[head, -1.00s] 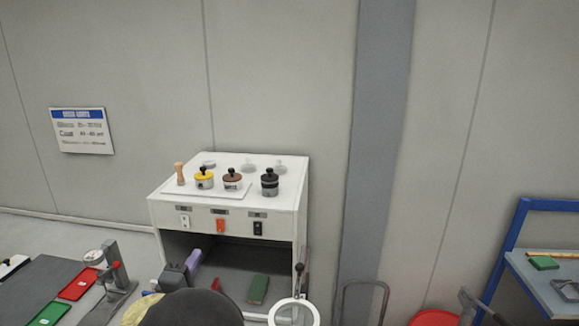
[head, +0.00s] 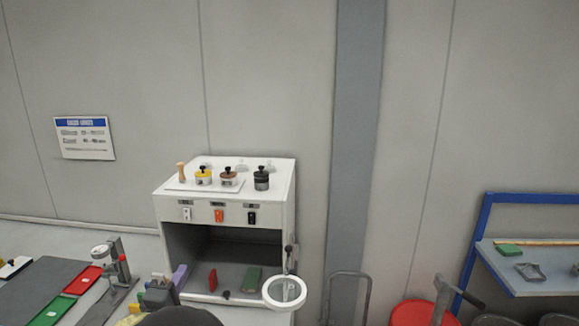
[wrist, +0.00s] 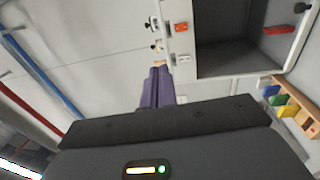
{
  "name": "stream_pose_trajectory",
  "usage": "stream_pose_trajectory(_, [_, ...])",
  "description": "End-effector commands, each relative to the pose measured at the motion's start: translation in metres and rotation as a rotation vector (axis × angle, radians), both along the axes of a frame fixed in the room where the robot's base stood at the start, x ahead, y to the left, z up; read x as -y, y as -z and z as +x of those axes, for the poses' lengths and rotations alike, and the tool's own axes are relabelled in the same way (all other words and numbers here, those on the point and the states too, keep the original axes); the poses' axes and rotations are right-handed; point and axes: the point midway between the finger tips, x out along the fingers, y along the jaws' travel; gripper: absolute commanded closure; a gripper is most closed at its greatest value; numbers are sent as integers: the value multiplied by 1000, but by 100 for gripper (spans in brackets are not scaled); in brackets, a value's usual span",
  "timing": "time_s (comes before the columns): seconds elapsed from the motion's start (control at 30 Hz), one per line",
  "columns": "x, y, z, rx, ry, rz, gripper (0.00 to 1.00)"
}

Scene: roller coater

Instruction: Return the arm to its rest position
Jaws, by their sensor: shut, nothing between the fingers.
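My gripper (head: 182,269) is at the lower left of the white cabinet in the head view, in front of the left edge of its open bay. Its purple fingers also show in the wrist view (wrist: 157,72); they lie together, shut, with nothing between them. The fingers point toward the cabinet front and appear apart from it. My dark arm link covers the bottom middle of the head view, so most of the arm's pose is hidden.
The white cabinet (head: 172,215) carries several knobbed pots on top. A red block (head: 212,279) and a green block (head: 251,280) are in its bay. A rack of coloured blocks (wrist: 290,105) is close by. A blue-framed bench (head: 478,230) stands right.

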Motion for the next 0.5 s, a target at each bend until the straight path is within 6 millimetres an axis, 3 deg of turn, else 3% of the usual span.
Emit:
stream_pose_trajectory(0.13, [1,0,1,0,2,0,100])
stream_pose_trajectory(0.5, [33,4,32,-96,-68,158,100])
